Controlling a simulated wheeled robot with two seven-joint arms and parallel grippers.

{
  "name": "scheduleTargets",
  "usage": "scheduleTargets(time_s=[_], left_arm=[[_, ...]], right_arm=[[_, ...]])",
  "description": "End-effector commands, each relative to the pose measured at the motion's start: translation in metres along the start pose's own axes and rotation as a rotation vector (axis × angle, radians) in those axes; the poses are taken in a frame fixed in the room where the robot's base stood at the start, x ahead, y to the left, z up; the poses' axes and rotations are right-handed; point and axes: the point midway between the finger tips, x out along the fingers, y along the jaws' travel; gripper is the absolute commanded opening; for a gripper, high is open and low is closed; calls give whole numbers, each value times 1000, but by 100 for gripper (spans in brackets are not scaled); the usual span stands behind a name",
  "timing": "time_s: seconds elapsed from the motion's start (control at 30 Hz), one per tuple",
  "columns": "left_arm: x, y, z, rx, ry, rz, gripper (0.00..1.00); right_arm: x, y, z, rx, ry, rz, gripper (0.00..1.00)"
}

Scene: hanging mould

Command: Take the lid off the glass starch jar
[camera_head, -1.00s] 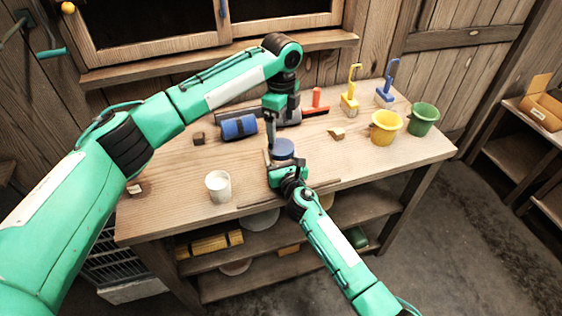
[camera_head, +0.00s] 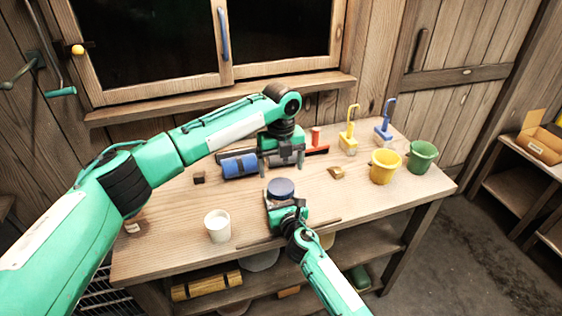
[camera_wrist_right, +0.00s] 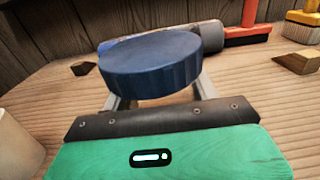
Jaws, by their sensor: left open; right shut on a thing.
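The starch jar's round blue lid (camera_head: 281,188) sits at the middle of the bench near its front; it also shows large in the right wrist view (camera_wrist_right: 150,62). The jar's glass body is hidden under the lid and behind my gripper. My right gripper (camera_head: 282,205) is shut on the jar just below the lid, with a finger on each side in the right wrist view. My left gripper (camera_head: 284,166) is open and empty, pointing down behind the lid and apart from it.
A white cup (camera_head: 217,226) stands left of the jar. A blue roller (camera_head: 239,166) lies behind. Yellow (camera_head: 384,167) and green (camera_head: 421,157) buckets stand at right. A small wooden block (camera_head: 336,173) lies right of my left gripper.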

Motion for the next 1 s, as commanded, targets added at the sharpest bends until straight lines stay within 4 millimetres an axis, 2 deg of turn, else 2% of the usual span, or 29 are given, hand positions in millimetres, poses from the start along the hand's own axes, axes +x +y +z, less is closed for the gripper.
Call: scheduleTargets(time_s=[0.2, 0.4, 0.57, 0.8, 0.87, 1.0], left_arm=[[36, 1, 0, -3, 2, 3, 86], [60, 0, 0, -4, 1, 2, 86], [68, 0, 0, -4, 0, 1, 86], [69, 0, 0, -4, 0, 1, 86], [69, 0, 0, -3, 0, 1, 77], [69, 0, 0, -3, 0, 1, 49]], right_arm=[[0, 0, -2, 0, 2, 0, 0], [0, 0, -2, 0, 2, 0, 0], [0, 0, -2, 0, 3, 0, 0], [0, 0, -2, 0, 3, 0, 0], [0, 0, -2, 0, 3, 0, 0], [0, 0, -2, 0, 3, 0, 0]])
